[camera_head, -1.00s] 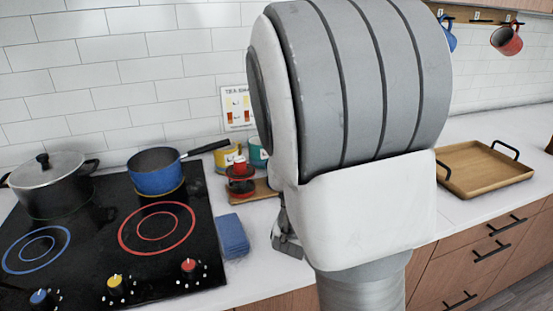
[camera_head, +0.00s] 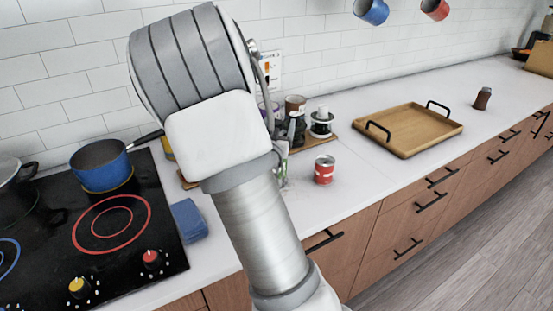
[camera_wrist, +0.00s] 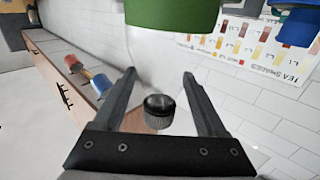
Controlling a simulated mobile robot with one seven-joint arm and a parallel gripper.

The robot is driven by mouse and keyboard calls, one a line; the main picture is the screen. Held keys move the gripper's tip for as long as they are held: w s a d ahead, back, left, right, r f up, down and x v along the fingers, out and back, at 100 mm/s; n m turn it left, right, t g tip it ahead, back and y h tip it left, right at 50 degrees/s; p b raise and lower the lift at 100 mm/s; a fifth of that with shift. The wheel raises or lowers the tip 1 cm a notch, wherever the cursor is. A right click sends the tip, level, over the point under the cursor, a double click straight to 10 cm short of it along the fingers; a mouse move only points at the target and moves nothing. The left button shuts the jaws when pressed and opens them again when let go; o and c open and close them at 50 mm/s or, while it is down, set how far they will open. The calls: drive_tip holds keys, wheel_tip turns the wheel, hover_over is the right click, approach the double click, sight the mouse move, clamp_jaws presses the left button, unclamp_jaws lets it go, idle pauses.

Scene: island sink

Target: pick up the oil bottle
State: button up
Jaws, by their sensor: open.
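The oil bottle (camera_wrist: 172,14) is clear glass with a green band and a dark ribbed cap. In the wrist view, which is upside down, its neck and cap lie between the two fingers of my gripper (camera_wrist: 158,75), with white background visible on both sides. My gripper is open and does not appear to press on the bottle. In the head view, my gripper (camera_head: 291,132) is mostly hidden behind my arm.
A red can (camera_head: 324,170) stands right of the bottle. A brown jar (camera_head: 295,105) and a black-and-white jar (camera_head: 321,124) stand behind. A wooden tray (camera_head: 408,130) lies farther right. The stove with a blue pot (camera_head: 100,165) and a blue sponge (camera_head: 188,220) are left.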

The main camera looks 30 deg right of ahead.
drive_tip(key=shift+w+d, duration=0.1)
clamp_jaws()
idle(0.3)
idle(1.1)
